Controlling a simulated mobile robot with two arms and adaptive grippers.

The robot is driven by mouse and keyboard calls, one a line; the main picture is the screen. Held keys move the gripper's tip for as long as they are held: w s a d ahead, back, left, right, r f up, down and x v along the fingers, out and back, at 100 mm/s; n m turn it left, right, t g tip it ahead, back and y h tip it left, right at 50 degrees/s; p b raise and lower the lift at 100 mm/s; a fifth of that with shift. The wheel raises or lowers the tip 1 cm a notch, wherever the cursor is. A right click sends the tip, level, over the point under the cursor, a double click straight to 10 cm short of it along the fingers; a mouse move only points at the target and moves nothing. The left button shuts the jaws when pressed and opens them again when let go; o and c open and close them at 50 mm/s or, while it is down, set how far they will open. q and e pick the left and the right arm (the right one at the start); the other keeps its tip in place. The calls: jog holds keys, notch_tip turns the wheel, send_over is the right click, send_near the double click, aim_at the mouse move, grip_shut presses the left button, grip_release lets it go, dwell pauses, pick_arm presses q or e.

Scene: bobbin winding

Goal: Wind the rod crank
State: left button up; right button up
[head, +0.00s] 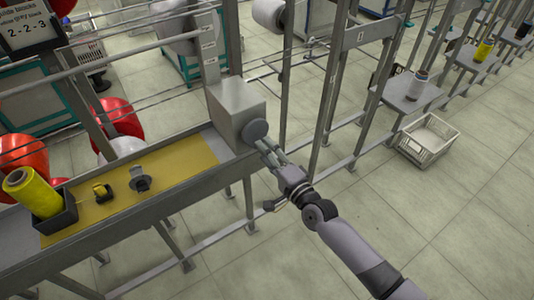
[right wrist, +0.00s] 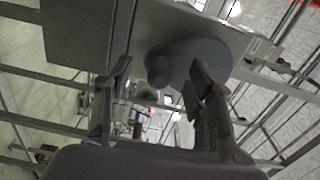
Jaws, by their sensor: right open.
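A grey winding box (head: 236,108) stands at the right end of the work table. The crank is a round grey disc (head: 255,131) on the box's right-hand face. In the right wrist view the crank disc (right wrist: 195,62) shows with a short round knob (right wrist: 157,70) standing out from it. My right gripper (head: 267,150) reaches up to the crank from the lower right. It is open, with one fingertip to each side of the knob in the right wrist view (right wrist: 160,78). I cannot tell whether the fingers touch the knob. My left gripper is not in view.
The table has a yellow mat (head: 180,168), a yellow thread cone (head: 33,193) in a dark holder and a small yellow bobbin (head: 102,192). Metal frame posts (head: 334,85) stand close right of the crank. A white crate (head: 428,138) is on the floor; the floor at lower right is clear.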

jog(key=p+v, duration=0.1)
jog(key=v, duration=0.7)
jog(key=shift+p, duration=0.3)
jog(key=s+d+f+n+g+h+b, duration=0.1)
jog(key=s+d+f+n+g+h, duration=0.2)
jog(key=f, duration=0.8)
jog(key=s+d+f+n+h+b, duration=0.15)
jog(key=s+d+f, duration=0.35)
jog(key=f, duration=0.7)
jog(key=s+d+f+n+g+h, duration=0.25)
jog(key=d+f, duration=0.25)
jog(key=f, duration=0.6)
jog(key=s+d+f+n+g+h+b, duration=0.1)
jog(key=s+d+f+n+g, duration=0.1)
jog(key=s+f, duration=0.4)
jog(key=s+d+f+n+g+h, duration=0.1)
jog(key=s+f, duration=0.6)
jog(key=s, duration=1)
jog(key=s+d+f+n+g+h+b, duration=0.1)
jog(key=s+d+f+g, duration=0.4)
jog(key=s, duration=0.6)
jog(key=shift+s+f+n+h+b, duration=0.3)
jog(key=shift+s+f+n, duration=0.05)
jog(key=shift+f+n, duration=0.5)
